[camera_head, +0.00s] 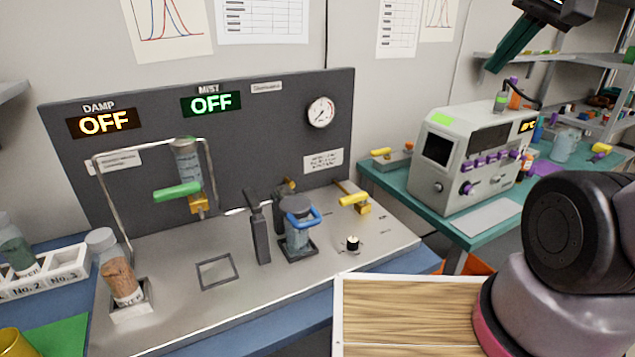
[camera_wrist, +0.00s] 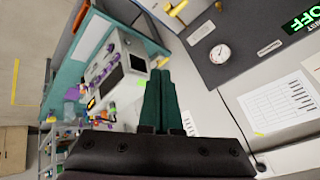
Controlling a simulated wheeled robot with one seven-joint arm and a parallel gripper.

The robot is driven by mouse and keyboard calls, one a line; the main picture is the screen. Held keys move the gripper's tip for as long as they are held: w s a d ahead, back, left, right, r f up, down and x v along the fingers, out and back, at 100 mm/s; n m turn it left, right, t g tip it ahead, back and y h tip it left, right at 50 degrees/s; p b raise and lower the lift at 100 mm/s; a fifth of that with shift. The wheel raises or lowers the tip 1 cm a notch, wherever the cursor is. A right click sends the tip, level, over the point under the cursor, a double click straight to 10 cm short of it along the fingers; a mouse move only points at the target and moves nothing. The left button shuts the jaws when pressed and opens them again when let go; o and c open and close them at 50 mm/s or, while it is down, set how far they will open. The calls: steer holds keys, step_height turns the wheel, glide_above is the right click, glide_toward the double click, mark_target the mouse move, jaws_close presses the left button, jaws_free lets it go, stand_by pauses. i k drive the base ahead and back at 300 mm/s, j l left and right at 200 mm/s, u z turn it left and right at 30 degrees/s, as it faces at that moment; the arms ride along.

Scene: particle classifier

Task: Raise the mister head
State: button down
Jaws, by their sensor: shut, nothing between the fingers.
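Under the MIST sign, a clear cylinder head (camera_head: 187,160) with a green handle (camera_head: 177,191) and a yellow block below it hangs on the dark panel, beside a bent metal tube. A squat grey vessel (camera_head: 297,232) with a blue handle stands on the bench in a square holder, next to a dark upright lever (camera_head: 257,228). I cannot tell for sure which one is the mister head. My gripper (camera_head: 489,70) is high at the upper right, far from both, shut and empty. Its dark green fingers also show in the wrist view (camera_wrist: 161,75).
The MIST display (camera_head: 211,103) and DAMP display (camera_head: 104,122) both read OFF. A jar of brown grains (camera_head: 120,277) stands at the bench's left. A grey instrument (camera_head: 470,160) sits on the teal table at right. A wooden-topped surface (camera_head: 405,310) lies in front.

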mark_target(292, 208)
steer(key=k+j+u, duration=0.25)
steer(key=k, duration=0.15)
steer(key=k+j+u, duration=0.2)
steer(key=k+j, duration=0.1)
steer(key=k, duration=0.1)
